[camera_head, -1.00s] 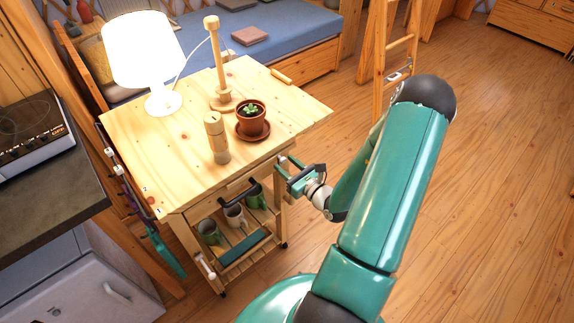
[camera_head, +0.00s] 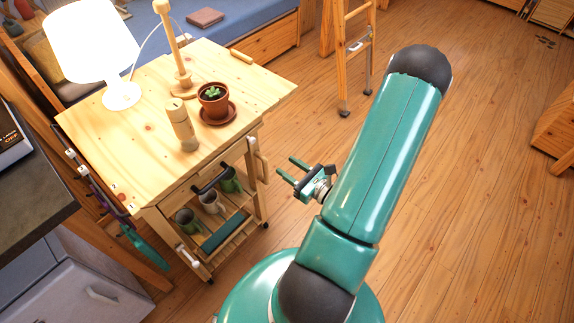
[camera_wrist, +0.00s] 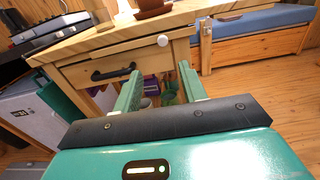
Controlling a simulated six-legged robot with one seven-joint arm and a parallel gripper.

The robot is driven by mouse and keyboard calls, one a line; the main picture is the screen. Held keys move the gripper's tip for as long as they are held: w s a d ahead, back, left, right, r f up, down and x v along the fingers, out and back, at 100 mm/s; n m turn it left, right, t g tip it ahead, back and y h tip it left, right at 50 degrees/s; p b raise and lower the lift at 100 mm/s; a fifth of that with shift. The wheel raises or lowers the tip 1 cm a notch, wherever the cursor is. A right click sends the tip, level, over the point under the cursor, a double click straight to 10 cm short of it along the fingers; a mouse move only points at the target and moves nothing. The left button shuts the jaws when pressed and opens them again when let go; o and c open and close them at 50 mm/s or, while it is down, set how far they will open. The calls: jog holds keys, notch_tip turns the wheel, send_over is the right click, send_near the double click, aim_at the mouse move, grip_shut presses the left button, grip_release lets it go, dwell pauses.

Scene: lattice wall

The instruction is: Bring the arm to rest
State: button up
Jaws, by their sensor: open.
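My gripper (camera_head: 286,171) is open and empty. In the head view it hangs over the wooden floor, to the right of the wooden cart and apart from it. My teal arm is folded, its dark elbow high at the upper right. In the wrist view my two gripper fingers (camera_wrist: 158,92) stand apart and point toward the cart's drawer front, with nothing between them.
The wooden cart (camera_head: 140,140) carries a lamp (camera_head: 93,50), a potted plant (camera_head: 214,101) and a wooden grinder (camera_head: 182,125). Mugs stand on its lower shelf. A ladder (camera_head: 352,60) stands behind. The floor (camera_head: 475,200) to the right is clear.

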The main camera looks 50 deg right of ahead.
dwell(0.4)
jog(key=w+a+r+n+g+y, duration=0.1)
jog(key=a+r+n+g+y, duration=0.4)
jog(key=a+r+n+g, duration=0.45)
jog(key=w+a+r+n+g+y, duration=0.1)
jog(key=a+r+n+g+y, duration=0.4)
jog(key=a+n, duration=0.75)
jog(key=s+a+r+n+t+h, duration=0.1)
jog(key=a+r+n+h, duration=0.1)
jog(key=r+n+h, duration=0.3)
jog(key=s+a+r+n+t+h, duration=0.1)
jog(key=s+r+n+h, duration=0.1)
jog(key=r+n+h, duration=0.3)
notch_tip(320, 180, up, 4)
jog(key=n, duration=0.3)
jog(key=shift+s+a+r+n+h, duration=0.2)
jog(key=shift+a+n+h, duration=0.1)
jog(key=shift+a, duration=0.1)
jog(key=shift+d, duration=0.15)
